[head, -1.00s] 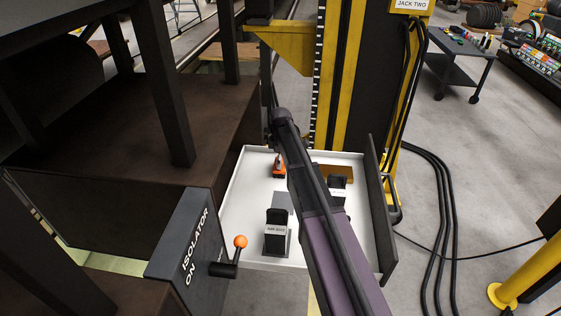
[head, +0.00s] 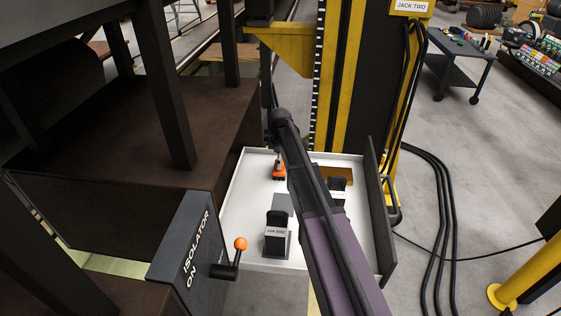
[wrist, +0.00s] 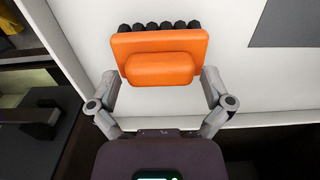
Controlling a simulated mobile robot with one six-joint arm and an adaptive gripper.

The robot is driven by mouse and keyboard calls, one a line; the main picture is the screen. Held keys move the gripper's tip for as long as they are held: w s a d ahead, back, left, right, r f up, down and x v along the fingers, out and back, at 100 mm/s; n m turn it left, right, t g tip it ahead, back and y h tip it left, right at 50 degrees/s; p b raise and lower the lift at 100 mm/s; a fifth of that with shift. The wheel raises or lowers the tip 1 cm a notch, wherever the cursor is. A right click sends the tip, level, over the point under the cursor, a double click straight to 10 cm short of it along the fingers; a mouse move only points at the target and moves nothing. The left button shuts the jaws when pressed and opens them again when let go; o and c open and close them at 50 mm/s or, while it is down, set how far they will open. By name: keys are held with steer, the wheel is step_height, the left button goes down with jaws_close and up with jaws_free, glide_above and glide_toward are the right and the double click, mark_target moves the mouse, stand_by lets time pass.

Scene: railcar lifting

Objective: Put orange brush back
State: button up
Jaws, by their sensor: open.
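The orange brush (head: 279,173) lies in the far left part of a white tray (head: 240,190) in the head view. In the wrist view the brush (wrist: 160,45) is an orange block with a raised grip and several black bristle tufts along its far edge. My gripper (wrist: 160,78) is open. Its two fingertips stand on either side of the brush's raised grip, close to its near edge. I cannot tell whether they touch it. In the head view my arm hides part of the tray.
The tray also holds a black labelled holder (head: 277,232), a second one (head: 338,187) and a grey patch (head: 283,203). The isolator box (head: 188,250) with its orange-knobbed lever (head: 239,244) stands at the near left. The yellow jack column (head: 335,80) rises behind.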

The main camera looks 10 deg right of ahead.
step_height(320, 180, up, 11)
steer(key=p, duration=1)
steer(key=shift+r+p, duration=0.15)
steer(key=shift+p, duration=0.25)
steer(key=s+d+m, duration=0.2)
steer(key=s+m, duration=1.2)
steer(key=s, duration=1.5)
steer(key=shift+s+d+m, duration=0.15)
steer(key=shift+d+m, duration=0.2)
steer(key=shift+m, duration=0.05)
steer(key=shift+s, duration=0.15)
